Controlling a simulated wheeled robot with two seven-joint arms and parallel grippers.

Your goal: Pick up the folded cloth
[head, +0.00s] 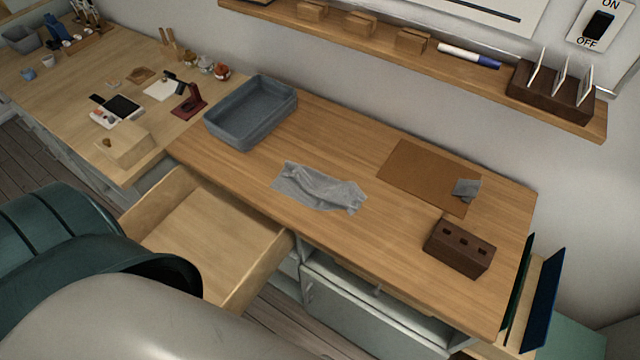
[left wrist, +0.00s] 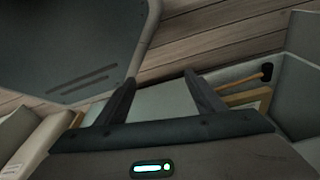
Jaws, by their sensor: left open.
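A grey, rumpled cloth (head: 318,187) lies spread on the wooden worktop (head: 365,235), near its front edge. A smaller grey cloth piece (head: 466,189), which looks folded, lies at the right end of a brown mat (head: 420,172). I cannot tell for certain which one is the task's folded cloth. My left gripper (left wrist: 165,90) is open and empty in the left wrist view, above the floor and furniture, with neither cloth in that view. The head view shows neither gripper; only my arm parts fill its lower left.
A blue-grey tray (head: 243,132) stands at the worktop's back left. A dark brown block with holes (head: 459,249) stands front right. An open, empty drawer (head: 205,235) juts out below the worktop's left part. A shelf (head: 480,75) runs along the wall. Worktop around the rumpled cloth is clear.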

